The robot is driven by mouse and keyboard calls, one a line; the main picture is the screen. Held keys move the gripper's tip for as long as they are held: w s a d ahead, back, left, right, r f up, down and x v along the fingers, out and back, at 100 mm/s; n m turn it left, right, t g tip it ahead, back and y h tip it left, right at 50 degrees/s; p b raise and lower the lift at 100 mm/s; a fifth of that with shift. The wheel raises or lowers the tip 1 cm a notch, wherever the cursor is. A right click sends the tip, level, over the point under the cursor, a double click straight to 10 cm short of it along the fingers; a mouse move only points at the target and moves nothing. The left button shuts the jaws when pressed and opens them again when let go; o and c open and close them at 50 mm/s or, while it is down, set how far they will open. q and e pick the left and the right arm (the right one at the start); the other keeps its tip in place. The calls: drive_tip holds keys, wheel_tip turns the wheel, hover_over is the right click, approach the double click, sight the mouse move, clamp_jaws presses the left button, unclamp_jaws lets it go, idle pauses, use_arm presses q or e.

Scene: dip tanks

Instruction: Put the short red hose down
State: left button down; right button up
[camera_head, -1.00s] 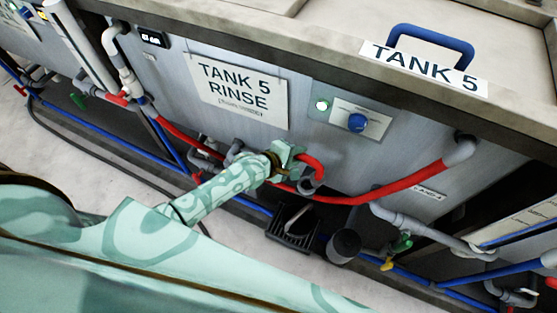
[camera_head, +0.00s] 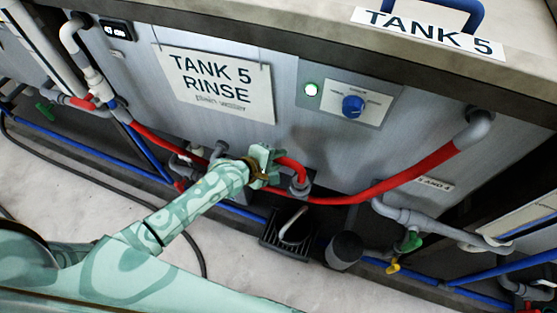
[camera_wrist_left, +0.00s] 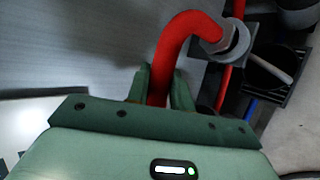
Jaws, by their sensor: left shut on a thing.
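The short red hose (camera_head: 292,165) is a curved red piece with a grey collar (camera_head: 301,187) at its right end, in front of the tank's grey wall. My left gripper (camera_head: 268,164) is shut on its left part. In the left wrist view the hose (camera_wrist_left: 185,32) rises from between my left gripper's fingers (camera_wrist_left: 163,88) and bends right to a grey ring (camera_wrist_left: 236,42). Whether the collar touches the pipework behind it, I cannot tell. My right gripper is not in view.
A long red hose (camera_head: 390,184) runs along the tank front behind the short one. Below are a black drain box (camera_head: 285,240) and a dark cylinder (camera_head: 345,249). Blue pipes and a green-handled valve (camera_head: 410,242) lie right. The pale floor in front holds a black cable.

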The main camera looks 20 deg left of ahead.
use_arm(q)
drive_tip(key=c, duration=1.6)
unclamp_jaws()
drive_tip(key=shift+c, duration=0.2)
drive_tip(key=o, duration=0.4)
drive_tip(key=shift+d, duration=0.1)
drive_tip(key=shift+s+r, duration=0.1)
drive_tip(key=shift+r, duration=0.1)
drive_tip(key=p+v, duration=0.5)
drive_tip(key=v, duration=0.6)
drive_tip(key=shift+s+a+p, duration=0.2)
drive_tip(key=shift+s+p, duration=0.15)
drive_tip(key=shift+p, duration=0.05)
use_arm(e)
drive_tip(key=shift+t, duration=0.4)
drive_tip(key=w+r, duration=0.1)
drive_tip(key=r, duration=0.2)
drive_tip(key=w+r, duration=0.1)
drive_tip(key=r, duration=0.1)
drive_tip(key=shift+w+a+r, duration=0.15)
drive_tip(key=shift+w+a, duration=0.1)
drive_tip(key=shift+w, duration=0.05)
